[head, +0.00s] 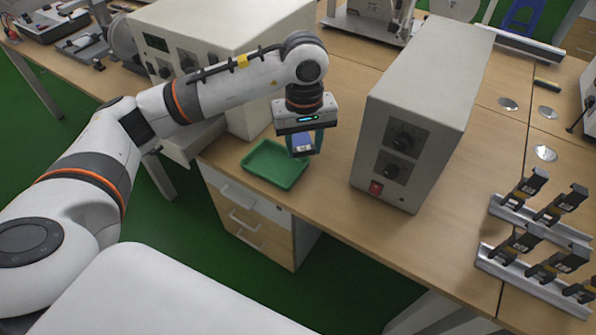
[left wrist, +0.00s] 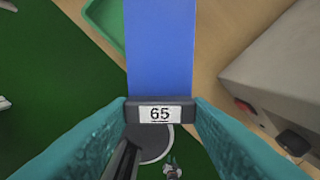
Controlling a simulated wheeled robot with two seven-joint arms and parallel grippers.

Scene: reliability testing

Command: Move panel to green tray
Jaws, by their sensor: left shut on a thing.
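The panel (left wrist: 160,50) is blue with a dark end bearing a white label marked 65. My left gripper (left wrist: 160,112) is shut on it, with the teal fingers on either side of the dark end. In the head view the panel (head: 302,141) shows small and blue between the fingers of the left gripper (head: 304,145). The green tray (head: 286,183) lies on the wooden table near its front edge. The gripper is above the table, just right of the tray in the head view. A corner of the tray (left wrist: 108,22) shows at the top of the left wrist view. My right gripper is not in view.
A tall grey box (head: 436,95) with knobs and a red switch stands right of the gripper. A larger cream instrument (head: 225,40) stands behind the arm. Metal rails (head: 530,275) with several black clips are at the right. Table between tray and grey box is clear.

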